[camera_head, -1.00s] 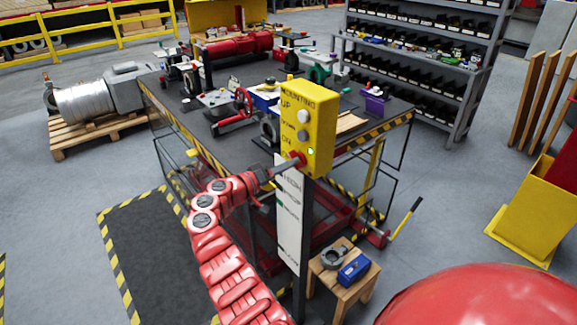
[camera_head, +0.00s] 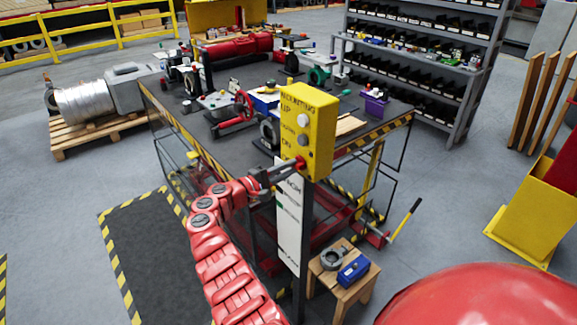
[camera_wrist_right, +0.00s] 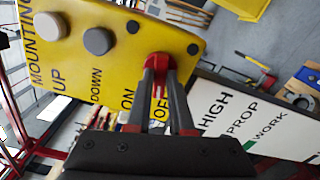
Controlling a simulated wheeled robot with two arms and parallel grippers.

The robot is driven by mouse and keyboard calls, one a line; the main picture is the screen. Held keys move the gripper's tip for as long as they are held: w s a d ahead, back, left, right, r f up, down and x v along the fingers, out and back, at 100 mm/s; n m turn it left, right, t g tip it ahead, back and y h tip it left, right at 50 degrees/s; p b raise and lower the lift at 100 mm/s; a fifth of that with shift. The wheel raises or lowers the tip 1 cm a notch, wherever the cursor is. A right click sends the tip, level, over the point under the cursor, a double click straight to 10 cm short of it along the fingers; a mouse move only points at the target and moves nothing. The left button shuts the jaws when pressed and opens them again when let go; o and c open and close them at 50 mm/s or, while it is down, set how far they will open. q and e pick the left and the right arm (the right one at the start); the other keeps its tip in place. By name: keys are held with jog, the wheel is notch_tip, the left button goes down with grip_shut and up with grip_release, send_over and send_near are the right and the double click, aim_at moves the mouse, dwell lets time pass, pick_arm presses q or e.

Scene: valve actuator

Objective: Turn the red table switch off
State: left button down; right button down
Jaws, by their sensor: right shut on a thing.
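The red table switch (camera_head: 300,163) sits low on the yellow control box (camera_head: 318,120), which stands on a dark post. In the right wrist view, the red switch (camera_wrist_right: 158,61) lies between the ON and OFF labels, and the fingertips partly cover it. My right gripper (camera_head: 291,167) is at the box face, shut on the red switch. Its two dark fingers (camera_wrist_right: 158,75) also show in the wrist view. A small lamp (camera_head: 311,154) beside the switch looks dark. My left gripper is not in view.
A white sign (camera_head: 288,225) hangs below the box. Behind is a workbench (camera_head: 190,117) with valves and tools. A wooden stool (camera_head: 342,290) with parts stands at the post's foot.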

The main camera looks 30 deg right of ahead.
jog(key=n+p, duration=0.2)
jog(key=n, duration=0.3)
jog(key=shift+n, duration=0.3)
jog(key=shift+f, duration=0.1)
dwell(0.3)
jog(key=c, duration=0.8)
grip_release()
jog(key=s+a+b, duration=0.1)
jog(key=a+b, duration=0.4)
jog(key=a, duration=1.2)
jog(key=shift+s+a, duration=0.15)
jog(key=shift+a, duration=0.1)
